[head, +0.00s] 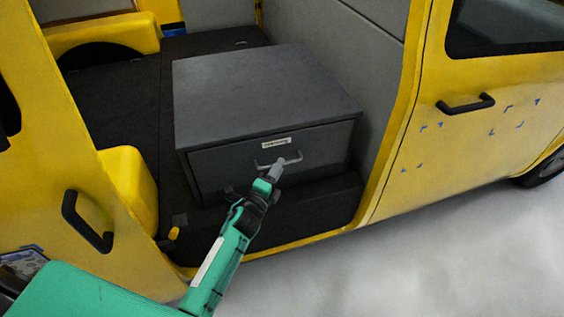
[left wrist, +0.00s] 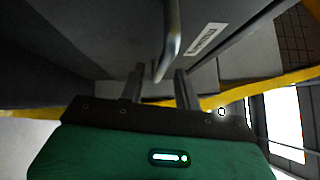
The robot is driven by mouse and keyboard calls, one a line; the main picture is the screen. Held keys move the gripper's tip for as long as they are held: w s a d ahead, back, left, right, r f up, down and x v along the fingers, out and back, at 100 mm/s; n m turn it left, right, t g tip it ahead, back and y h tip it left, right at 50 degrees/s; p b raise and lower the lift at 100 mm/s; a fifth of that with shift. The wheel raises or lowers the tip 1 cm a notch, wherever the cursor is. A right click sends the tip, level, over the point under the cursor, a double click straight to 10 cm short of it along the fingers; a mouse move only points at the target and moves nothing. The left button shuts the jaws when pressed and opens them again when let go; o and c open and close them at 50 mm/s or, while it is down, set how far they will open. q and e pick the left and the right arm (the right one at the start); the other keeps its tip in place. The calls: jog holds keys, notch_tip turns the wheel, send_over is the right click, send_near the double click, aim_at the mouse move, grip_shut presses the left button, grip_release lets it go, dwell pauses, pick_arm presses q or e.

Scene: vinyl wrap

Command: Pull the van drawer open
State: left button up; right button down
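The drawer (head: 225,170) is the dark grey front of a grey box (head: 260,90) inside the yellow van. It looks shut, flush with the box. A metal bar handle (head: 292,160) sits on its front below a white label (head: 275,144). My left gripper (head: 277,168) is at the handle. In the left wrist view, the handle (left wrist: 172,42) runs between the two separated fingers of my left gripper (left wrist: 159,82), with gaps visible on both sides. The fingers look open, not closed on the bar. My right gripper is in neither view.
The yellow door pillar (head: 400,120) stands right of the box. A yellow wheel cover (head: 130,185) and an open door panel with a black handle (head: 86,222) are at left. The pale floor (head: 430,260) in front is clear.

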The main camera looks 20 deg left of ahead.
pick_arm(q)
jog(key=shift+x, duration=1.5)
grip_shut()
